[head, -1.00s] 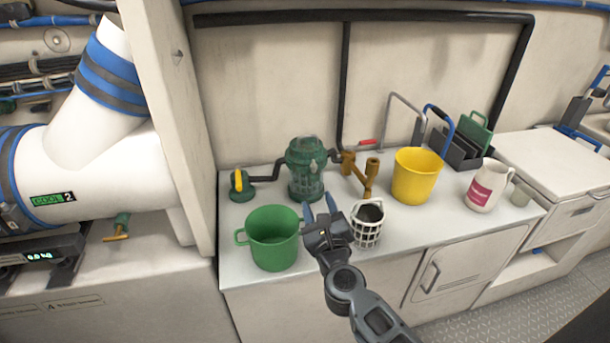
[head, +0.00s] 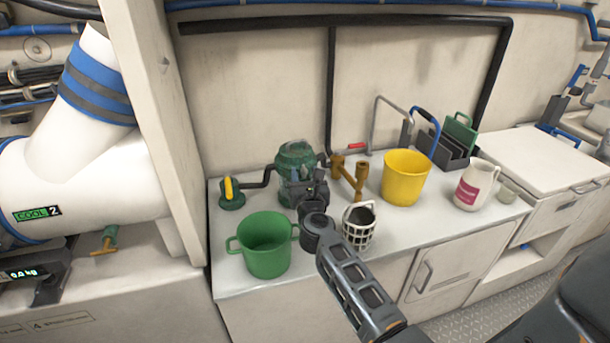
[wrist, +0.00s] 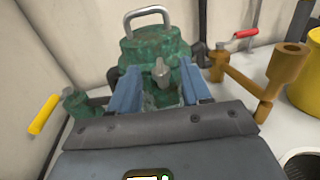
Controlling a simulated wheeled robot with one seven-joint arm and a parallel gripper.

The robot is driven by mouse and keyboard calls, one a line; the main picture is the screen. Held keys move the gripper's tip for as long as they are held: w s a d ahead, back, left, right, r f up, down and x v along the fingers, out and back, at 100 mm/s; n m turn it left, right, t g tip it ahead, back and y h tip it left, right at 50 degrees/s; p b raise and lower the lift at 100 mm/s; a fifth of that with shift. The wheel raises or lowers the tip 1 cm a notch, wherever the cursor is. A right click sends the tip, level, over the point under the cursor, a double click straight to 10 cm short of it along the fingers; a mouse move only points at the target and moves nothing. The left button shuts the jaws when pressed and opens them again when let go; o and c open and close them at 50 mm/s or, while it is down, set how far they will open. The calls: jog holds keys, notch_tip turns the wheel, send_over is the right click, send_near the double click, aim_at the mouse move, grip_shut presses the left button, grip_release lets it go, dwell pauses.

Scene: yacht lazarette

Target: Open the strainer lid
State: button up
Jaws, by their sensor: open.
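The green strainer (head: 292,160) stands on the white counter against the back wall. Its green lid (wrist: 150,46) is down on the body and carries a grey metal bail handle (wrist: 148,14). A small grey metal knob or clamp (wrist: 162,72) sits on the strainer's near side, below the lid. My gripper (wrist: 161,86) is open, its two blue fingers pointing at the strainer on either side of this knob; I cannot tell whether they touch it. In the head view my gripper (head: 316,188) covers the strainer's lower front right.
A green pot (head: 264,256) stands in front, close left of my arm. A white basket (head: 358,232) stands close right. A yellow-handled valve (head: 231,192) is left of the strainer. Brass pipework (head: 350,172) and a yellow bucket (head: 405,178) are right of it.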

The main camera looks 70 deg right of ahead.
jog(key=shift+d, duration=0.1)
grip_shut()
dwell(0.4)
